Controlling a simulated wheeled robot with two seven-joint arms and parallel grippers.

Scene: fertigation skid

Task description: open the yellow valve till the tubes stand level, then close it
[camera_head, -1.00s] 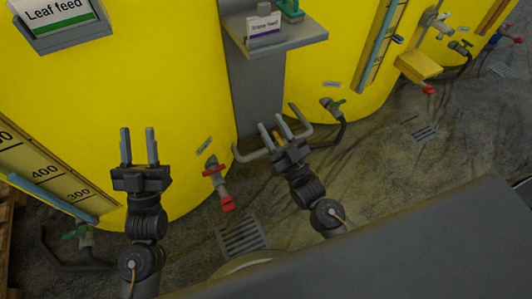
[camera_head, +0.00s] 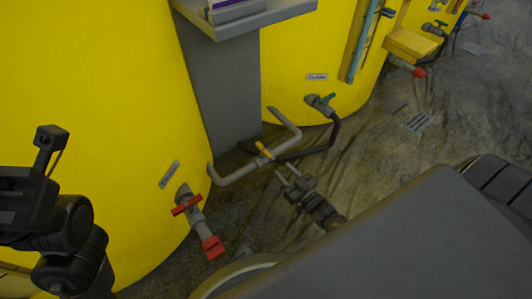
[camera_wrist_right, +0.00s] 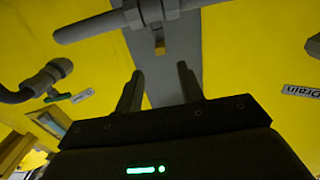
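The yellow valve handle (camera_head: 264,150) sits on a grey pipe (camera_head: 236,175) that links the two yellow tanks low down. It also shows in the right wrist view (camera_wrist_right: 159,47), above my fingertips. My right gripper (camera_head: 284,176) is open and empty, its fingers pointing at the valve from just below and apart from it. The two parted fingers show in the wrist view (camera_wrist_right: 158,88). My left gripper (camera_head: 45,145) is at the left edge, partly cut off; its opening cannot be judged. The far tank's level tube (camera_head: 361,45) shows only in part; the near tank's is out of view.
A red-handled drain valve (camera_head: 186,205) sticks out from the near tank (camera_head: 110,110). A green-handled valve (camera_head: 322,102) with a black hose is on the far tank (camera_head: 300,70). A grey shelf (camera_head: 245,18) overhangs the gap.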

